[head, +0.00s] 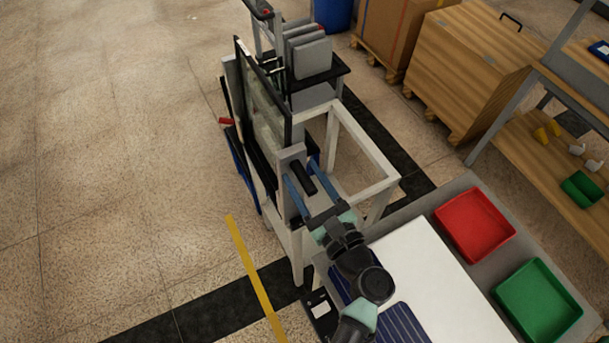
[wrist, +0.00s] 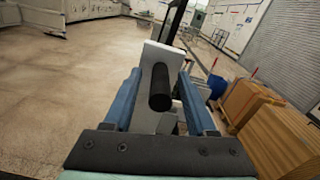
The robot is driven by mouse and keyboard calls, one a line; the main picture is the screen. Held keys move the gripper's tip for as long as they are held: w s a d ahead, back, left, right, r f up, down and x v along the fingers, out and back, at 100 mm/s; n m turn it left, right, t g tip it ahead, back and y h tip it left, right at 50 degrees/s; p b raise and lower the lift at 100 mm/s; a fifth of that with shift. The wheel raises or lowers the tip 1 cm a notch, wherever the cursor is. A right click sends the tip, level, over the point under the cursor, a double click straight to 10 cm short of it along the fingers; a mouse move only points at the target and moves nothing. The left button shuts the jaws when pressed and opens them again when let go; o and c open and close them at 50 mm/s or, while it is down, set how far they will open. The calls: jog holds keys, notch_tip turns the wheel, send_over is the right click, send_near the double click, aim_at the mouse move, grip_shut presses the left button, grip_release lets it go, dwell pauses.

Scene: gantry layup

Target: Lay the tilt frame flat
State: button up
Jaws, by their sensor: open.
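The tilt frame (head: 268,112) stands nearly upright on a white-legged stand (head: 369,150) in the head view, with a dark rim and a pale panel. A grey plate (head: 291,154) at its near end carries a black cylindrical handle (head: 303,178). My gripper (head: 302,190) is open at this handle. In the wrist view the handle (wrist: 160,90) lies between the two blue fingers of my gripper (wrist: 159,76), in front of the pale plate (wrist: 163,56). Gaps show on both sides of the handle. The frame's far lower side is partly hidden.
A white-topped table (head: 425,270) is at the lower right, with a red bin (head: 474,224) and a green bin (head: 538,302) beside it. Wooden crates (head: 470,65) stand at the upper right. The floor (head: 110,160) to the left is clear.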

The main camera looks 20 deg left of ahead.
grip_shut()
dwell(1.3)
